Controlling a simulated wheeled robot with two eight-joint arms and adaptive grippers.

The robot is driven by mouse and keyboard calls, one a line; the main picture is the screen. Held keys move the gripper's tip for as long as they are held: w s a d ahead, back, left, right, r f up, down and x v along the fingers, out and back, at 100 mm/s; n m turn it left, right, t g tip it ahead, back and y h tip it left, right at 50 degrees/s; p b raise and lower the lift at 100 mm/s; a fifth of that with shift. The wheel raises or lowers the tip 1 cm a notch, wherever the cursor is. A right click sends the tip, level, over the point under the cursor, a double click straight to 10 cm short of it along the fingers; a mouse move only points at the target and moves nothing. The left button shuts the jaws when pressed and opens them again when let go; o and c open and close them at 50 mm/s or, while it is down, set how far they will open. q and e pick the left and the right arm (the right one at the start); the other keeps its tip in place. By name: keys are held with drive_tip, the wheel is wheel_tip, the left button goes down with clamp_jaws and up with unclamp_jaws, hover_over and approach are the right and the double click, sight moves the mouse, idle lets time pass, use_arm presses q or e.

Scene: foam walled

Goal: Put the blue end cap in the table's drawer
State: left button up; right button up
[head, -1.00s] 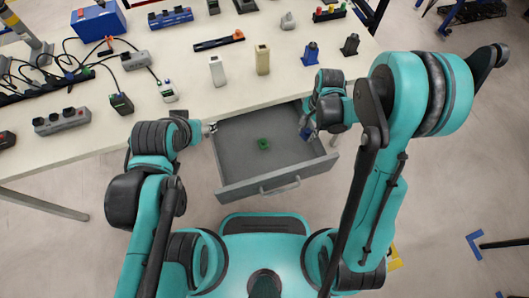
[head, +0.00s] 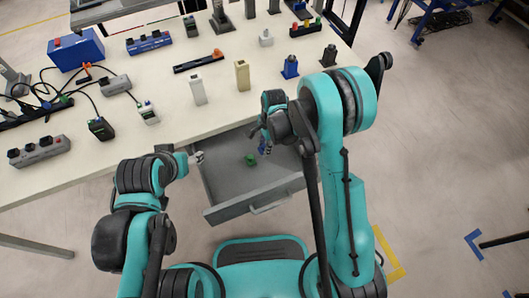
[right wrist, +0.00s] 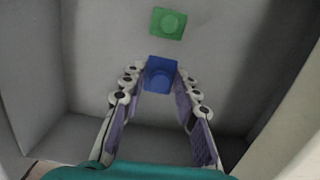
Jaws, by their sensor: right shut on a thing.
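The table's drawer (head: 222,205) is pulled open under the table's front edge. A green end cap (head: 251,159) lies on its grey floor, and it also shows in the right wrist view (right wrist: 168,23). My right gripper (head: 264,144) is inside the drawer area, shut on the blue end cap (right wrist: 160,74). The blue cap sits between the fingertips, a short way from the green one. I cannot tell whether it touches the drawer floor. My left gripper (head: 198,157) is at the drawer's left edge, and its jaw opening is unclear.
The table (head: 150,175) carries a white block (head: 198,91), a beige block (head: 242,75), a blue part (head: 290,67) and a black part (head: 329,56) near its front edge. Cables, power strips and a blue box (head: 76,49) fill the left side. The drawer floor is otherwise clear.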

drive_tip(key=shift+f+b, duration=0.9)
drive_tip(key=shift+f, duration=1)
drive_tip(key=shift+f, duration=0.25)
drive_tip(key=o, duration=1)
drive_tip(key=shift+r, duration=0.1)
